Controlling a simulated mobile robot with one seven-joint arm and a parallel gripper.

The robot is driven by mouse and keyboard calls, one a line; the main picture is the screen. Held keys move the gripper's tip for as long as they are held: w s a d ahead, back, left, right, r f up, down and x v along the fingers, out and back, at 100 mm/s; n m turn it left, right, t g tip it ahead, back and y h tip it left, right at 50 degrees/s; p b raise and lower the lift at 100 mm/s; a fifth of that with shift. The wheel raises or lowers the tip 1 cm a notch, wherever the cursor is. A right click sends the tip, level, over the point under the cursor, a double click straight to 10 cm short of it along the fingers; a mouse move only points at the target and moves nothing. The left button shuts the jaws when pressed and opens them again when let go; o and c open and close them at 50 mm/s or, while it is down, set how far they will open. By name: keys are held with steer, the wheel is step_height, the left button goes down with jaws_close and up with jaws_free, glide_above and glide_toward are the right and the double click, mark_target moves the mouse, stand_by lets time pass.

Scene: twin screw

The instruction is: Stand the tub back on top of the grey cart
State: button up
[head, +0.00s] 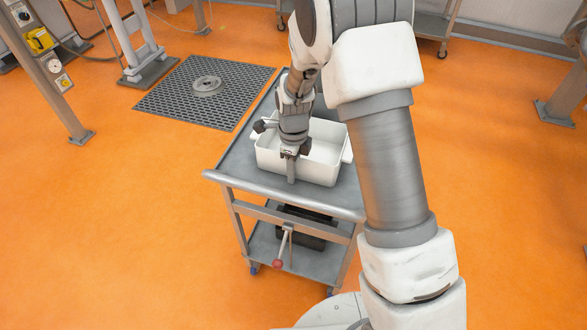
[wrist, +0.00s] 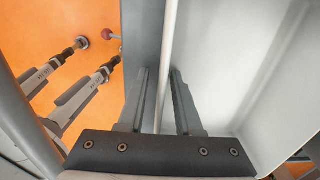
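The white tub (head: 325,172), a rectangular open box with side handles, is upright on the top shelf of the grey cart (head: 238,160). It looks empty, and the arm covers part of its far side. My gripper (head: 291,172) points down at the tub's near wall, with one finger showing outside it. In the wrist view, the two fingers of my gripper (wrist: 160,90) stand either side of the tub's thin pale rim (wrist: 166,60). Slim gaps show between fingers and rim, so they look open around the wall. The fingertips' contact lower down is hidden.
A dark box (head: 305,235) sits on the cart's lower shelf, and a lever with a red knob (head: 277,263) hangs at its front. A floor grate (head: 200,92) lies beyond left. Metal posts stand at the left and right. Orange floor around the cart is clear.

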step_height(320, 180, up, 13)
steer(key=shift+f+p, duration=0.15)
steer(key=shift+p, duration=0.7)
steer(key=s+d+r+n+t, duration=0.1)
steer(key=s+d+r+n, duration=0.2)
steer(key=s+r+n, duration=0.3)
steer(key=s+d+r+n+t, duration=0.2)
steer(key=s+d+r+n, duration=0.15)
steer(key=r, duration=0.45)
steer(key=s+d+r+n+t, duration=0.1)
steer(key=s+d+n, duration=0.1)
steer(key=s+n, duration=0.4)
steer(key=s+d+r+n+t, duration=0.1)
steer(key=s+d+r+n, duration=0.1)
steer(key=s+n, duration=0.5)
steer(key=shift+s+r+t, duration=0.2)
steer(key=shift+s+t, duration=0.1)
steer(key=shift+s, duration=0.05)
step_height(320, 180, up, 3)
steer(key=p, duration=0.3)
steer(key=shift+r, duration=0.1)
